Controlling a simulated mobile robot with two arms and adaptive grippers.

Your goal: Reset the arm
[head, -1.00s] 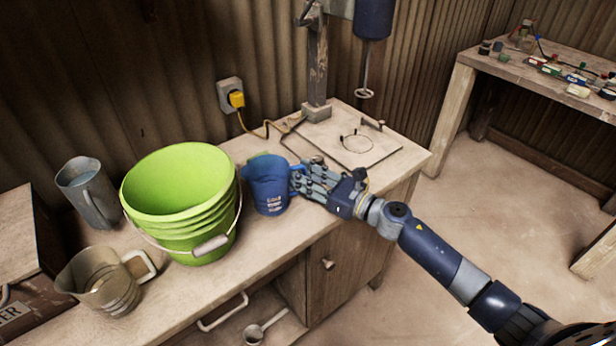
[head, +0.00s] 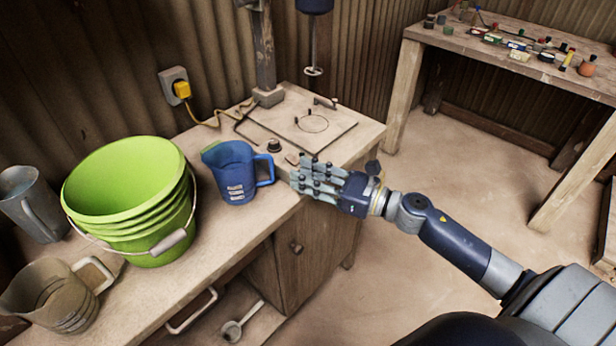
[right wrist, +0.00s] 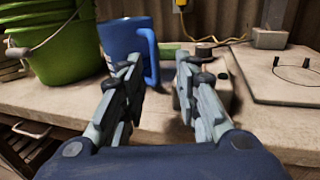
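My right gripper (head: 308,178) is at the front edge of the wooden workbench, just right of a blue measuring jug (head: 236,172). Its fingers are spread apart with nothing between them. In the right wrist view the gripper (right wrist: 158,80) is open, and the blue jug (right wrist: 125,42) stands upright beyond the left fingers. The jug stands on the bench with its handle toward the gripper; a small gap shows between them in the head view. My left gripper is not in view.
A green bucket (head: 130,200) stands left of the jug, with a grey jug (head: 35,204) and a clear brownish jug (head: 55,297) further left. A drill-press-like mixer stand (head: 264,50) and base plate (head: 305,124) are behind. Open floor (head: 450,180) lies to the right.

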